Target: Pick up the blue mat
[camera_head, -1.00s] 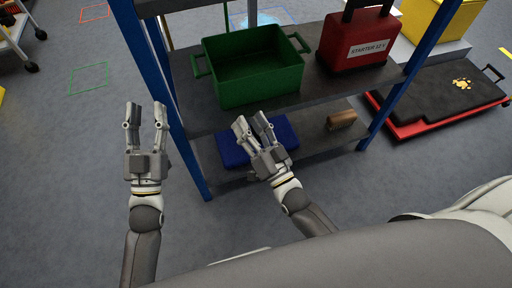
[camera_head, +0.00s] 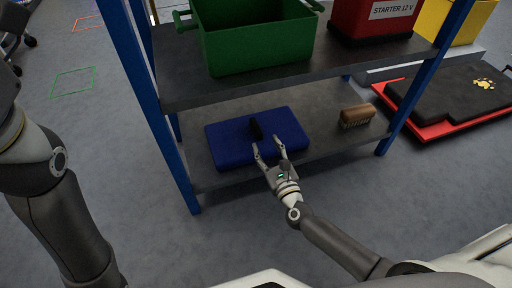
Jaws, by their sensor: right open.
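A wooden brush (camera_head: 356,115) lies right of the mat on the lower shelf (camera_head: 330,143). The upper shelf (camera_head: 190,84) above holds a green crate (camera_head: 260,45) and a red starter box (camera_head: 375,18). Blue posts (camera_head: 175,160) flank the shelves. A black-topped red creeper (camera_head: 450,98) stands at right.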

